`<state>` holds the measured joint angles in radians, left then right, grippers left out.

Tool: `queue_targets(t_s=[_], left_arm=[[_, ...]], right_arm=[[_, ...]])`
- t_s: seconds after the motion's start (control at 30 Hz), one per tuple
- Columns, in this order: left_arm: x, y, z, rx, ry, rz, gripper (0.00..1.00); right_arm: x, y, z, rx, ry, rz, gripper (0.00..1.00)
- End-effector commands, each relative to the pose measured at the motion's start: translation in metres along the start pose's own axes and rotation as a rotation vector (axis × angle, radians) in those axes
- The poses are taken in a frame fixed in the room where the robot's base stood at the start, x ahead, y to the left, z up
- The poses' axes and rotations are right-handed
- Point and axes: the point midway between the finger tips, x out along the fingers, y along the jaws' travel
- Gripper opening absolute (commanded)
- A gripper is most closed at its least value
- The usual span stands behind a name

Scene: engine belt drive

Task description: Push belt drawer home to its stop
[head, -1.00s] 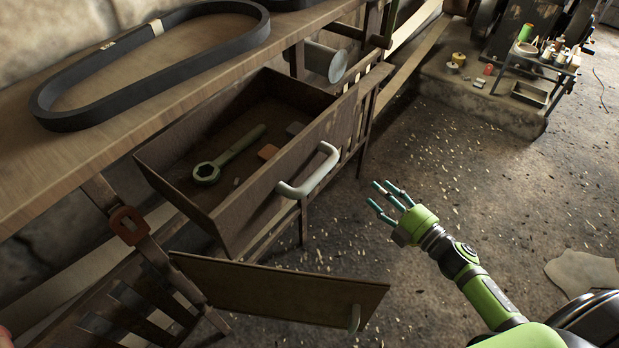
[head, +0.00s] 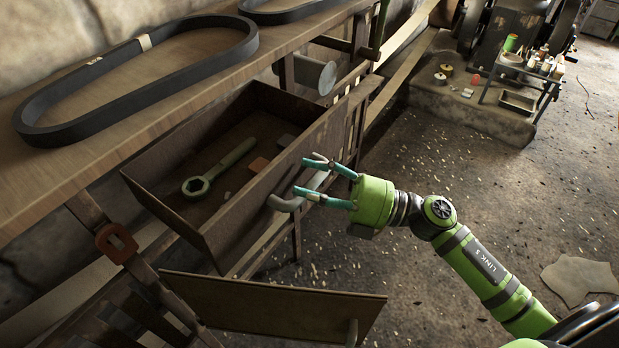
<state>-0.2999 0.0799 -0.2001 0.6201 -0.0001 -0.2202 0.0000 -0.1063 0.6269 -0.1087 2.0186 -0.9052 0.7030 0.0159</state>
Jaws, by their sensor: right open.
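The belt drawer (head: 190,225) is a brown open box, pulled well out from under the bench. Inside it lie a green ring wrench (head: 217,168) and a few small pieces. Its pale curved handle (head: 283,203) sits on the front panel. My right gripper (head: 308,177) is open, with its teal fingers reaching to the handle, one above and one below it. The fingers hide part of the handle, and I cannot tell whether they touch it. My left gripper is not in view.
A black belt (head: 140,92) lies on the wooden bench top (head: 190,105) above the drawer. A small stand with bottles and cans (head: 520,85) is at the back right.

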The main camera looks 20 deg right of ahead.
Motion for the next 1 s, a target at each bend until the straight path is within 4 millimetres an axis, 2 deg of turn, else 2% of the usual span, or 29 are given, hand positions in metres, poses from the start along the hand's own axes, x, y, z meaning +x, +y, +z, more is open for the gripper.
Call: queue_targets(t_s=[0.27,0.3,0.37,0.4,0.43,0.77,0.87,1.0], left_arm=[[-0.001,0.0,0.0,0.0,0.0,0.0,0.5],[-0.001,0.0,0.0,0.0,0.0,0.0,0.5],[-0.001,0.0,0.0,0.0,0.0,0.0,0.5],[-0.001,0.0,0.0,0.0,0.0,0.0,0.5],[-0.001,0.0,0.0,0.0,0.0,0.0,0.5],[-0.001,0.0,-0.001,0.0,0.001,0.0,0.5],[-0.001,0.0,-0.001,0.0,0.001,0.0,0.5],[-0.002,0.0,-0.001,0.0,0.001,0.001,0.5]], right_arm=[[0.003,-0.001,0.0,0.001,-0.001,0.0,0.54],[0.003,-0.001,0.0,0.001,-0.001,0.0,0.46],[0.003,-0.001,0.0,0.001,-0.001,0.0,0.22],[0.003,-0.001,0.0,0.001,-0.001,0.0,0.06],[0.003,-0.001,0.0,0.001,-0.001,0.0,0.0],[0.009,-0.001,0.003,-0.002,-0.001,0.001,0.0],[0.019,-0.003,0.007,-0.002,-0.001,0.003,0.0],[0.043,-0.007,0.017,-0.004,0.0,0.003,0.0]])
